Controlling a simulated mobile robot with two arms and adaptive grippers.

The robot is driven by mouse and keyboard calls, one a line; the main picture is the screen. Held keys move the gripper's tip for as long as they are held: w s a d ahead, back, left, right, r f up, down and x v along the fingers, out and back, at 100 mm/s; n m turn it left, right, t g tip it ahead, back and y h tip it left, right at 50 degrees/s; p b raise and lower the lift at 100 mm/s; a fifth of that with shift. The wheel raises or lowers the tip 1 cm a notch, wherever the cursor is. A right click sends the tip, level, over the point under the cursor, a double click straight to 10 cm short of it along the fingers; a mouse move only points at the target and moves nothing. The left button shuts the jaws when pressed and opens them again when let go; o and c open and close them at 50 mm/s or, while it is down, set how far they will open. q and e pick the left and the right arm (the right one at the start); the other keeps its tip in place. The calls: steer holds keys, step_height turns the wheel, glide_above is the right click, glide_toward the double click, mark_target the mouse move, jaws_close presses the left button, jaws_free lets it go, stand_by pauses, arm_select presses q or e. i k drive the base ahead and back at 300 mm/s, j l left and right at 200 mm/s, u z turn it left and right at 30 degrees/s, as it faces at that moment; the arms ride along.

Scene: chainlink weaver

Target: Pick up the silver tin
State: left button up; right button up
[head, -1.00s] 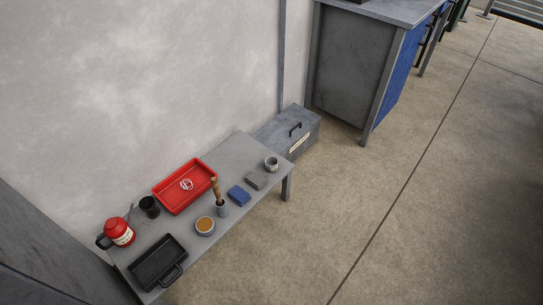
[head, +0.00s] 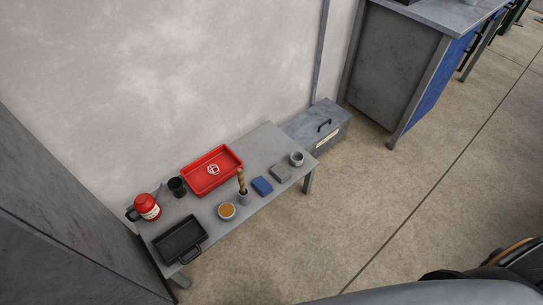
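A small flat grey rectangular tin (head: 280,173), which looks like the silver tin, lies on the grey table (head: 262,143) near its right end. A blue box (head: 262,186) of similar size lies to its left. A small round grey cup (head: 296,159) with a pale band stands to its right. Neither of my grippers shows in the head view, and nothing touches the tin.
The table also holds a red tray (head: 197,181), a red flask (head: 146,206), a black cup (head: 177,187), a black pan (head: 164,244), an orange-filled bowl (head: 227,211) and a wooden-handled tool (head: 241,181). A grey chest (head: 340,139) stands behind. Floor in front is open.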

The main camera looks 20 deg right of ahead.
mark_target(296, 158)
steer(key=i+l+u, duration=0.25)
steer(key=l, duration=0.25)
steer(key=l+u, duration=0.25)
steer(key=l, duration=0.3)
steer(key=i+l+u, duration=0.25)
steer(key=l, duration=0.3)
steer(key=k, duration=0.1)
